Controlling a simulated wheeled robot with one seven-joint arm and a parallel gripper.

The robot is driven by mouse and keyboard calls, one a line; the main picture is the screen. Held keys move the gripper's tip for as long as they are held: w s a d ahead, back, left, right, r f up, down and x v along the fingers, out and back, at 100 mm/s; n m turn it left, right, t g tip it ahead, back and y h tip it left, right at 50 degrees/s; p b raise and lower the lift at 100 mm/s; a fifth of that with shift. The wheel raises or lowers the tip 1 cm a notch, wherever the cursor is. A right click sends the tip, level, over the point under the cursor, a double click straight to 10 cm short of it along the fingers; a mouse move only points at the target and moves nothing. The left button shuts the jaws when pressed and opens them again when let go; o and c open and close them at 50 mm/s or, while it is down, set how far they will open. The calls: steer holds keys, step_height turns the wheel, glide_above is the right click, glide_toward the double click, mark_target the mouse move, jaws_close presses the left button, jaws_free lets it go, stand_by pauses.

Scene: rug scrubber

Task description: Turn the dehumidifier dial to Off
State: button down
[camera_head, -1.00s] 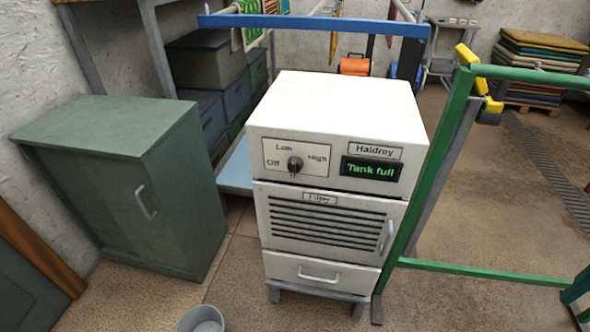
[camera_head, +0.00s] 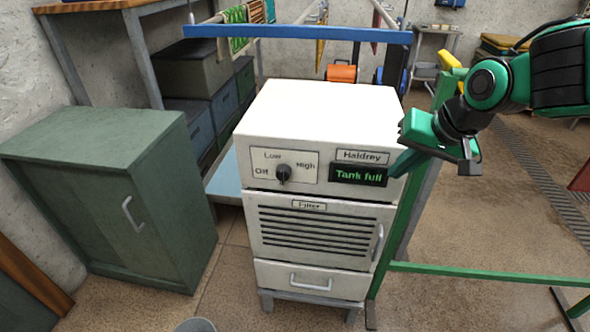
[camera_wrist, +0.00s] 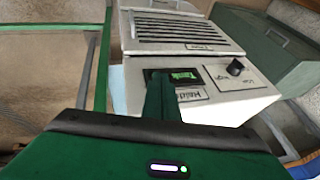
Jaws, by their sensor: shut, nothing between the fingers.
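The white dehumidifier (camera_head: 322,110) stands on a low grey stand. Its black dial (camera_head: 284,173) sits on the front panel at the left, between the labels Off, Low and High; the pointer's direction is too small to tell surely. The green display (camera_head: 358,175) reads "Tank full". My gripper (camera_head: 394,172) is shut and empty, at the right end of the front panel beside the display, to the right of the dial. In the wrist view my shut fingers (camera_wrist: 161,98) overlap the display area, and the dial (camera_wrist: 236,67) shows apart from them, upside down.
A green cabinet (camera_head: 105,190) stands to the left. A green frame (camera_head: 480,273) stands close on the right, under my arm. A blue rail (camera_head: 300,35) runs behind the dehumidifier. The floor in front is mostly clear, with a grey bucket (camera_head: 195,325) at the lower edge.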

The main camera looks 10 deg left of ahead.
steer(key=a+r+n+y, duration=0.2)
steer(key=a+y, duration=0.1)
steer(key=a, duration=1.1)
glide_toward(287, 175)
steer(key=f, duration=0.1)
steer(key=w+d+f, duration=0.1)
steer(key=f, duration=0.1)
steer(key=w+f, duration=0.1)
steer(key=shift+d+f, duration=0.15)
steer(key=shift+f, duration=0.05)
steer(key=shift+a+f, duration=0.1)
steer(key=shift+a, duration=2)
steer(key=shift+w+h, duration=0.1)
steer(key=shift+h, duration=0.2)
steer(key=shift+a+h, duration=0.15)
steer(key=shift+h, duration=0.25)
